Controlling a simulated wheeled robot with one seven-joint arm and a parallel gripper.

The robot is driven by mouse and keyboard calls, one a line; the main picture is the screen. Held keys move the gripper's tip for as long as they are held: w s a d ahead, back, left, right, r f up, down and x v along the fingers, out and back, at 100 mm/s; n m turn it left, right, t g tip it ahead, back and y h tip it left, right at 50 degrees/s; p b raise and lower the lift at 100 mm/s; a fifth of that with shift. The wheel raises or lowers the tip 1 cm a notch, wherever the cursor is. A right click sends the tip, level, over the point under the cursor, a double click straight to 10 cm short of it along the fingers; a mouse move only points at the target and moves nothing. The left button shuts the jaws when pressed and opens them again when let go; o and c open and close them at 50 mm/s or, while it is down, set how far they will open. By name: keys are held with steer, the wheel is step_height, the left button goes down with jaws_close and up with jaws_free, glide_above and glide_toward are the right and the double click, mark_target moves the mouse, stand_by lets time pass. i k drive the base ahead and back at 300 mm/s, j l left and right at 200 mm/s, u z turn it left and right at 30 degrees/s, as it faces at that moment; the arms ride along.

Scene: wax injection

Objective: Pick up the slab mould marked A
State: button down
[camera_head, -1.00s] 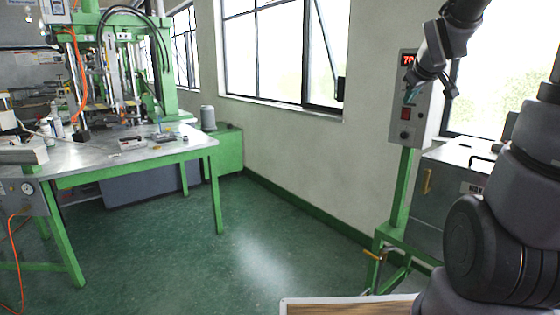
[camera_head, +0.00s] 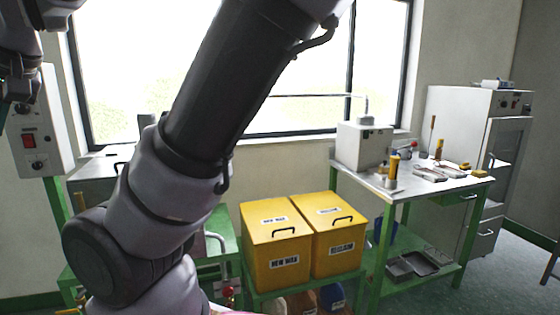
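I cannot make out a slab mould marked A. Several small flat metal pieces (camera_head: 432,173) lie on the green-framed workbench (camera_head: 398,193) at the right, too small to read any marking. My gripper (camera_head: 8,98) is at the far left edge, partly cut off by the frame, high up beside the control box and far from the bench. I cannot see whether it is open or shut. My arm crosses the left and middle of the view and hides what is behind it.
Two yellow wax bins (camera_head: 277,247) (camera_head: 338,240) stand on a low green stand left of the bench. A white box unit (camera_head: 364,146) and an orange bottle (camera_head: 394,166) are on the bench. Grey trays (camera_head: 411,265) lie on its lower shelf. A tall cabinet (camera_head: 462,110) stands behind.

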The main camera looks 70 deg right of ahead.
mark_target(450, 171)
steer(key=z, duration=3.65)
steer(key=i+l, duration=0.25)
steer(key=i, duration=0.25)
steer(key=i+l, duration=0.25)
steer(key=i, duration=0.3)
steer(key=i+l+u, duration=0.1)
steer(key=i+l, duration=0.15)
steer(key=i, duration=0.25)
steer(key=i+l, duration=0.3)
steer(key=i, duration=0.25)
steer(key=i+l, duration=0.3)
steer(key=i, duration=0.2)
steer(key=i+l+u, duration=0.1)
steer(key=i+l, duration=0.2)
steer(key=i, duration=0.2)
